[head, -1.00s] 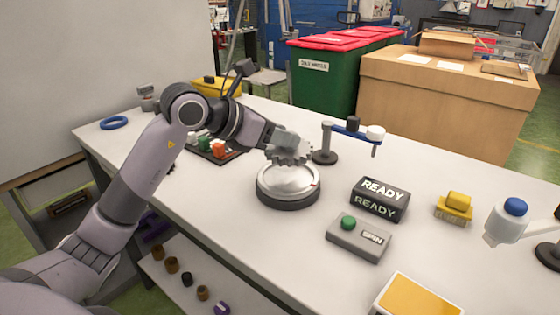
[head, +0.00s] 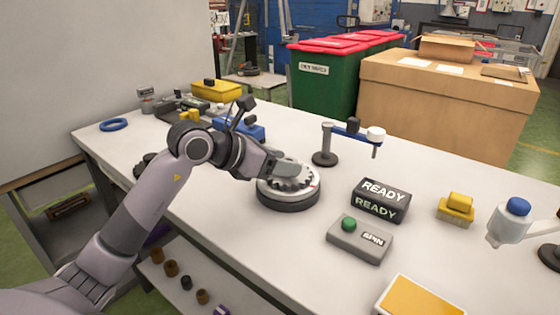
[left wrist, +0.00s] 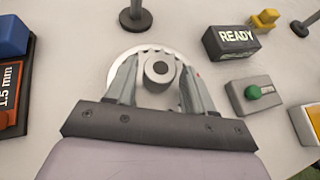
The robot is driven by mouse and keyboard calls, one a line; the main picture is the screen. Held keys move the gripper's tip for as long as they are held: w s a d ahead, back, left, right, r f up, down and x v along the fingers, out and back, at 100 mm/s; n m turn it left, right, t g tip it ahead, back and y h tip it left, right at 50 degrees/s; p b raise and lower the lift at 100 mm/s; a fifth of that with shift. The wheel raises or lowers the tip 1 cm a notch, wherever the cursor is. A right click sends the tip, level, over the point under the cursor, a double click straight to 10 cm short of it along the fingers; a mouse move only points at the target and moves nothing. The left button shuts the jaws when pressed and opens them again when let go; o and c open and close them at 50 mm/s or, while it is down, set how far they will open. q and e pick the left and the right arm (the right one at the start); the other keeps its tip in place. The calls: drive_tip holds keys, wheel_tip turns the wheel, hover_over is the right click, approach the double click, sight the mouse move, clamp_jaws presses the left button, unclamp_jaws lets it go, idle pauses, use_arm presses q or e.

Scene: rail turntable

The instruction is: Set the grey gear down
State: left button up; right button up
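The grey gear (head: 290,184), toothed with a raised round hub, is at the top of the round turntable (head: 289,202) in the head view. It looks level and very low over the plate; whether it touches is hard to tell. My left gripper (head: 284,172) reaches down over it from the left. In the left wrist view the gear (left wrist: 159,72) sits between the two fingers of the left gripper (left wrist: 160,70), which appear to close on its sides. Part of the turntable's pale rim (left wrist: 114,70) shows behind the left finger. My right gripper is not in view.
Right of the turntable are a READY sign box (head: 380,199), a SPIN button box (head: 359,239) and a yellow block (head: 456,209). A post with a blue arm (head: 325,158) stands just behind. A blue ring (head: 114,124) lies far left.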

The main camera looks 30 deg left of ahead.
use_arm(q)
drive_tip(key=shift+o, duration=0.3)
drive_tip(key=shift+r+p, duration=0.3)
drive_tip(key=b+v, duration=0.1)
drive_tip(key=v, duration=1.1)
drive_tip(key=shift+f, duration=0.15)
drive_tip(key=shift+s, duration=0.15)
